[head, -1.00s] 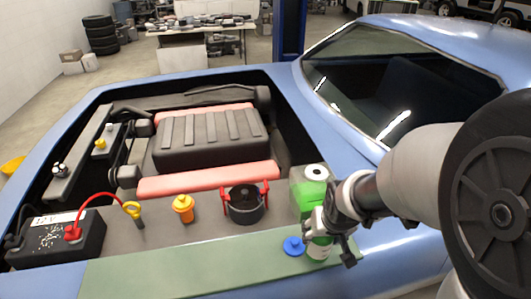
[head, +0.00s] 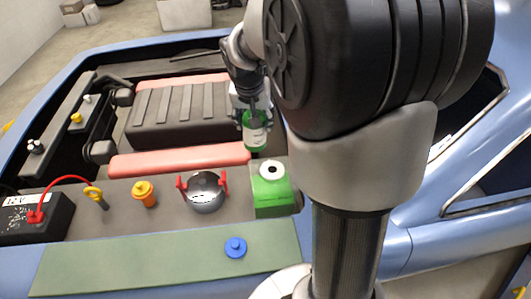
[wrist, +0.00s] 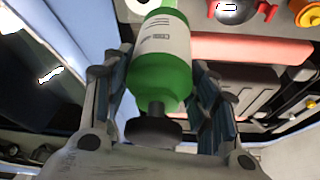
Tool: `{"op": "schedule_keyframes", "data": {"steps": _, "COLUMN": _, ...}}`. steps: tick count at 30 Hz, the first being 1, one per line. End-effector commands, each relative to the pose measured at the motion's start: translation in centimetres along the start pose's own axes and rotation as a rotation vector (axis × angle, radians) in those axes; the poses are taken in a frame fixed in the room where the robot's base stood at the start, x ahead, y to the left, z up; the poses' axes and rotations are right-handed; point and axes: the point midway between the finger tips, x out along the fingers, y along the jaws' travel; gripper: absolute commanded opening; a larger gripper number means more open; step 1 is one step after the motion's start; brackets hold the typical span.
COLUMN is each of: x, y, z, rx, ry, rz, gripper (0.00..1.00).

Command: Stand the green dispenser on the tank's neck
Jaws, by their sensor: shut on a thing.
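The green dispenser (head: 255,132) is a green bottle with a pale label. My gripper (head: 250,108) is shut on it and holds it up in the head view, just behind the tank. In the wrist view the dispenser (wrist: 164,60) sits between the fingers (wrist: 160,100), its dark end towards the camera. The tank (head: 272,199) is a green box at the right end of the grey shelf. Its neck (head: 271,169) is a white ring with a dark hole on top, and nothing stands on it. The dispenser's lower end appears apart from the tank.
A dark round pot (head: 205,192) with red clips stands left of the tank. An orange cap (head: 145,193) and a yellow ring handle (head: 94,194) are farther left. A blue cap (head: 235,247) lies on the green mat (head: 160,268) in front. A red bar (head: 180,160) runs behind.

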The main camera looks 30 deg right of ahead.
Motion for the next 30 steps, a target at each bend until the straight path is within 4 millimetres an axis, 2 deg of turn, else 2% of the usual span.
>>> {"op": "schedule_keyframes", "data": {"steps": 1, "x": -1.6, "y": 1.3, "z": -1.8, "rx": 0.055, "ry": 0.008, "rz": 0.022, "gripper": 0.15}}
{"op": "schedule_keyframes", "data": {"steps": 4, "x": -3.1, "y": 3.2, "z": -3.6, "rx": 0.137, "ry": 0.014, "rz": 0.059, "gripper": 0.15}}
{"op": "schedule_keyframes", "data": {"steps": 8, "x": -4.2, "y": 4.7, "z": -4.8, "rx": 0.199, "ry": 0.019, "rz": 0.087, "gripper": 0.15}}
{"op": "schedule_keyframes", "data": {"steps": 11, "x": -3.7, "y": 5.2, "z": -4.8, "rx": 0.216, "ry": 0.018, "rz": 0.097, "gripper": 0.15}}
{"op": "schedule_keyframes", "data": {"steps": 14, "x": -1.9, "y": 5.2, "z": -4.0, "rx": 0.219, "ry": 0.015, "rz": 0.099, "gripper": 0.15}}
{"op": "schedule_keyframes", "data": {"steps": 24, "x": 6.5, "y": 5.2, "z": -0.8, "rx": 0.215, "ry": 0.016, "rz": 0.097, "gripper": 0.15}}
{"op": "schedule_keyframes", "data": {"steps": 30, "x": 9.7, "y": 5.2, "z": 0.4, "rx": 0.216, "ry": 0.018, "rz": 0.096, "gripper": 0.15}}
